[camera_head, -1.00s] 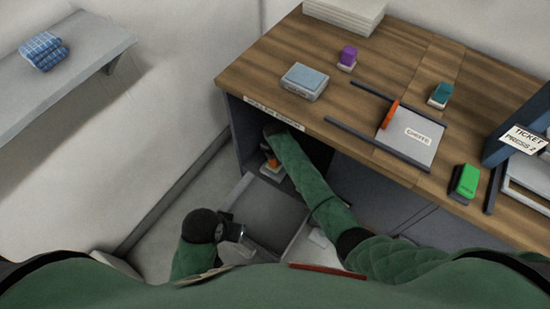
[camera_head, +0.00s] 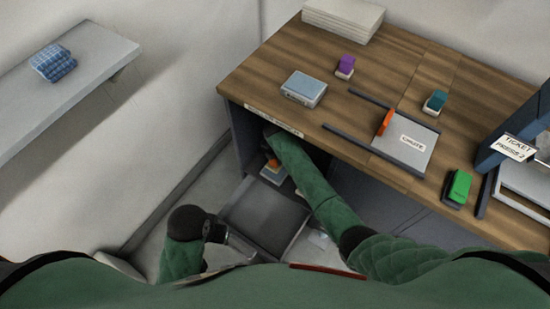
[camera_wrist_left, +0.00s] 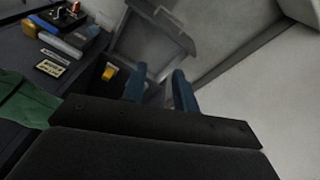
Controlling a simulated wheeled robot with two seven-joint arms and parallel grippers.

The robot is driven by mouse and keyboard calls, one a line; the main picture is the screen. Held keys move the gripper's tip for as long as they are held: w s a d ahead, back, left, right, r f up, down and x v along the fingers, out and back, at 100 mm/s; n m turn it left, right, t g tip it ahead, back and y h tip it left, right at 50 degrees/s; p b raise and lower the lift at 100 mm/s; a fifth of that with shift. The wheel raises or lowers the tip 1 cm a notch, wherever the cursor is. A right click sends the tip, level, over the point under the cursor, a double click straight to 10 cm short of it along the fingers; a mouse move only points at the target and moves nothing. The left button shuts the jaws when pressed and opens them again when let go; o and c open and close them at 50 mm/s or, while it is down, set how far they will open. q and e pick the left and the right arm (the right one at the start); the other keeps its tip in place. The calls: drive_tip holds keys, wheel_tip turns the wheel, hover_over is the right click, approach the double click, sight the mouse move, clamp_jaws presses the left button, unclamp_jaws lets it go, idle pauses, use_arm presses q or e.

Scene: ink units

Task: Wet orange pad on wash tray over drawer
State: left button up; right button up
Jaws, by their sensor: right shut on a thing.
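The orange pad (camera_head: 271,163) shows as a small orange patch in the dark bay under the counter. A pale tray-like block (camera_head: 272,175), which looks like the wash tray, is just below it. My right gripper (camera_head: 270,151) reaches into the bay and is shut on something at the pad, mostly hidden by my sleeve. The open grey drawer (camera_head: 264,213) stands out below the bay and looks empty. My left gripper (camera_head: 222,233) is at the drawer's near left side. In the left wrist view its blue fingers (camera_wrist_left: 158,88) are apart, with nothing clearly between them.
The wooden counter (camera_head: 285,63) holds a blue-topped box (camera_head: 303,87), purple (camera_head: 345,65), teal (camera_head: 436,101) and green (camera_head: 459,187) blocks, and a chute plate (camera_head: 405,145). A side shelf (camera_head: 85,75) bears folded blue cloth (camera_head: 53,63). Floor left of the drawer is clear.

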drive_tip(key=shift+r, duration=0.15)
drive_tip(key=shift+r+p, duration=0.25)
drive_tip(key=shift+p, duration=0.05)
drive_tip(key=shift+r, duration=0.25)
drive_tip(key=shift+r+p, duration=0.35)
drive_tip(key=shift+p, duration=0.3)
drive_tip(key=shift+r, duration=0.25)
use_arm(q)
wheel_tip(320, 180, down, 10)
drive_tip(key=w, duration=0.2)
drive_tip(key=shift+d, duration=0.25)
drive_tip(key=shift+w+r, duration=0.1)
drive_tip(key=shift+r, duration=0.05)
use_arm(e)
drive_tip(key=shift+f, duration=0.1)
